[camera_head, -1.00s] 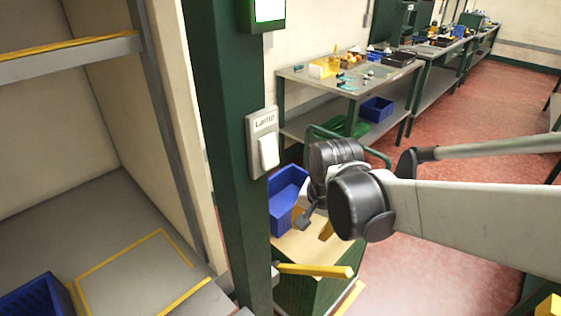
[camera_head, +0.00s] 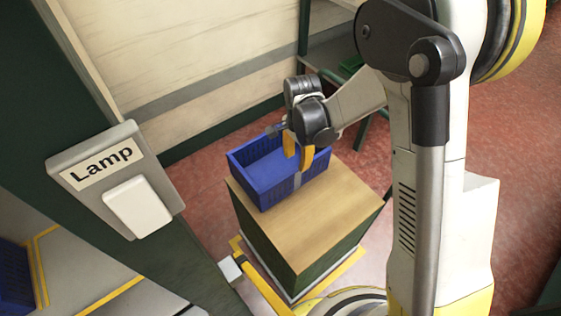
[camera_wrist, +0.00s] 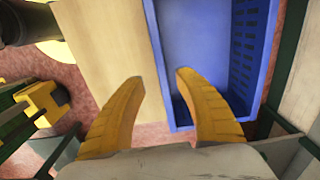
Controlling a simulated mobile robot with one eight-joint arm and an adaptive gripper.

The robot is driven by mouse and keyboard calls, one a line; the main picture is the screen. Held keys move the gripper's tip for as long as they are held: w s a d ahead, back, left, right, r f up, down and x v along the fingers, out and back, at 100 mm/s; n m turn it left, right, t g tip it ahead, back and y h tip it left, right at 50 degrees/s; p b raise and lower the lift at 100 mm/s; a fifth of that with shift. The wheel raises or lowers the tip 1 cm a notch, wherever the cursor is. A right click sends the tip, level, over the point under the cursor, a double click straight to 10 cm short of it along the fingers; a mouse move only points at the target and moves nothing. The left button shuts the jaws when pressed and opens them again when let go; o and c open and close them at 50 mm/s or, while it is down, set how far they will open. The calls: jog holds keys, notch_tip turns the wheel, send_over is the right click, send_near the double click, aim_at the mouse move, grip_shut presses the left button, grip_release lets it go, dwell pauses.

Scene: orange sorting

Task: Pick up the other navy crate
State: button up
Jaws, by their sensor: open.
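A navy crate (camera_head: 265,180) stands empty on the wooden top of a cart, at the top's far left edge. It also shows in the wrist view, where its near wall (camera_wrist: 162,60) runs between my two yellow fingers. My gripper (camera_head: 297,155) is open and is above the crate's right side. In the wrist view my gripper (camera_wrist: 158,82) has one finger over the wooden top and the other over the crate's inside. I cannot tell whether a finger touches the wall. A second navy crate (camera_head: 14,275) is partly in view at the lower left, beside a yellow outlined area.
The cart's wooden top (camera_head: 310,220) is bare beside the crate. A post with a lamp switch (camera_head: 137,207) stands at the left foreground. A yellow frame (camera_head: 345,272) surrounds the cart's base. A pale wall (camera_head: 200,60) stands behind the crate.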

aim_at(297, 169)
jog(key=f+b, duration=0.1)
jog(key=f, duration=0.1)
jog(key=f+b, duration=0.1)
jog(key=f, duration=0.2)
jog(key=f+b, duration=0.2)
jog(key=shift+w+d+f, duration=0.2)
jog(key=shift+w+f, duration=0.1)
jog(key=shift+r, duration=0.1)
grip_shut()
